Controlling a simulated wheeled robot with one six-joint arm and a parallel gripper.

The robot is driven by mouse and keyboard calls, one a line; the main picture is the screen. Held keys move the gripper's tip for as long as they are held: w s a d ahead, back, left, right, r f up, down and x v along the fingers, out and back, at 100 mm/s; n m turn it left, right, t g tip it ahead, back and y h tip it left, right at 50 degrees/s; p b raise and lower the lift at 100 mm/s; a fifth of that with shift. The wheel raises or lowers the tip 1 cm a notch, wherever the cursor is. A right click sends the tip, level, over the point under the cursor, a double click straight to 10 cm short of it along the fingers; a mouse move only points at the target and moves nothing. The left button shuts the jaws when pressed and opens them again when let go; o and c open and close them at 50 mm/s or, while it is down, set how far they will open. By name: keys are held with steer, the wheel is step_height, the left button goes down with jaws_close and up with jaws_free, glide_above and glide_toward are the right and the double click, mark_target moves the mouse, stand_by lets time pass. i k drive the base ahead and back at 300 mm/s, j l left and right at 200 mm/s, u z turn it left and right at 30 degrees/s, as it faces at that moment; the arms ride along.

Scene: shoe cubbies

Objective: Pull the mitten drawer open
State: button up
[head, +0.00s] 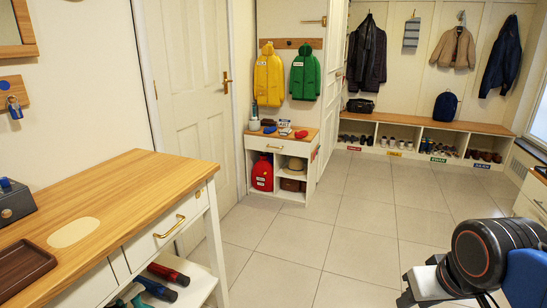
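A small white cabinet with a wooden top (252,131) stands beyond the door, with one white drawer (264,144) under its top. This drawer looks shut and has a small pull on its front. A red and a blue mitten-like item lie on the top. A nearer wooden-topped table at the left has another shut white drawer (160,236) with a brass handle (171,226). No readable label tells which is the mitten drawer. My gripper (406,288) seems to be the white part with dark tips at the lower right, far from both drawers; its opening is unclear.
Open tiled floor (330,230) lies between the table and my arm. A white door (190,90) stands shut behind the table. A low shoe bench (430,125) runs along the back wall. A red backpack (262,173) sits in the small cabinet's cubby.

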mark_target(296, 148)
steer(key=i, duration=1.8)
steer(key=i+u, duration=0.1)
steer(key=i, duration=0.4)
steer(key=i+l+u, duration=0.15)
steer(key=i, duration=0.35)
steer(key=i+l+u, duration=0.1)
steer(key=i, duration=0.45)
steer(key=i+l+u, duration=0.15)
steer(key=i, duration=0.35)
